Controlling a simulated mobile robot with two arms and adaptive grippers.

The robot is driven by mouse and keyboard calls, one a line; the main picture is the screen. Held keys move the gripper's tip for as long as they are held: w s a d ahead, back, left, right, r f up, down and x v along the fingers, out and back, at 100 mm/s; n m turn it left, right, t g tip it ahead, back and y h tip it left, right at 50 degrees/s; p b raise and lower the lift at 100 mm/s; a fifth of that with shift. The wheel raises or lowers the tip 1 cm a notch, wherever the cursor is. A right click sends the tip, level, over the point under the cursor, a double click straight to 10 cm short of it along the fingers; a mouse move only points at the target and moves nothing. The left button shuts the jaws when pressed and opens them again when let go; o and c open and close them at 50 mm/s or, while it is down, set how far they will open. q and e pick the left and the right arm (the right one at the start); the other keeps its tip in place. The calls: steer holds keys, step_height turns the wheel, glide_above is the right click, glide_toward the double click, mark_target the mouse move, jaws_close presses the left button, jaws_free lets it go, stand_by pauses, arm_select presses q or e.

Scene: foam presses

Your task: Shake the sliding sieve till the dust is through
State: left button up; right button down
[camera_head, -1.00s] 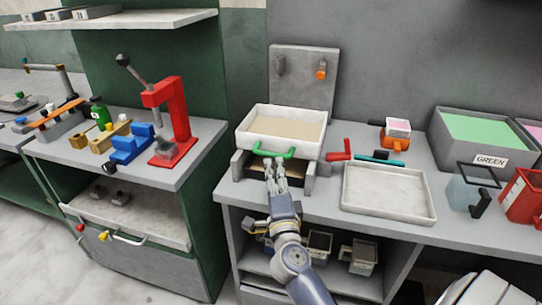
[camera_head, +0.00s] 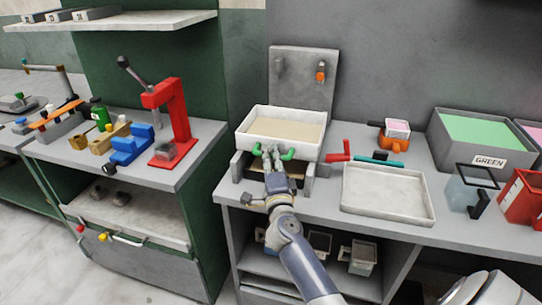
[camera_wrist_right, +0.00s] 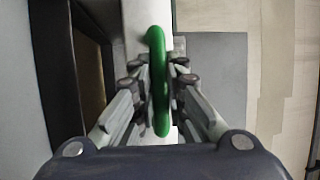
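The sliding sieve (camera_head: 247,143) is a white, shallow box with beige material (camera_head: 285,128) in it. It sits on a grey frame (camera_head: 308,182) on the bench, with a dark opening under it. A green handle (camera_head: 288,154) is on its front; it also shows upright in the right wrist view (camera_wrist_right: 159,100). My right gripper (camera_head: 271,156) is at the handle, with a finger on each side close against it (camera_wrist_right: 160,85). Whether dust lies under the sieve is hidden. My left gripper is not in view.
A grey back panel (camera_head: 302,60) rises behind the sieve. A red press (camera_head: 177,115) stands on the left bench.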

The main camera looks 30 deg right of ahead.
mark_target(279, 140)
steer(key=w+d, duration=0.2)
steer(key=d, duration=0.1)
steer(key=w+d+p, duration=0.1)
steer(key=w+d, duration=0.2)
steer(key=shift+w, duration=0.1)
steer(key=shift+w+d, duration=0.1)
steer(key=shift+d, duration=0.05)
steer(key=shift+r, duration=0.15)
steer(key=c, duration=1.6)
jaws_free()
steer(key=shift+w+d, duration=0.1)
steer(key=v, duration=1.2)
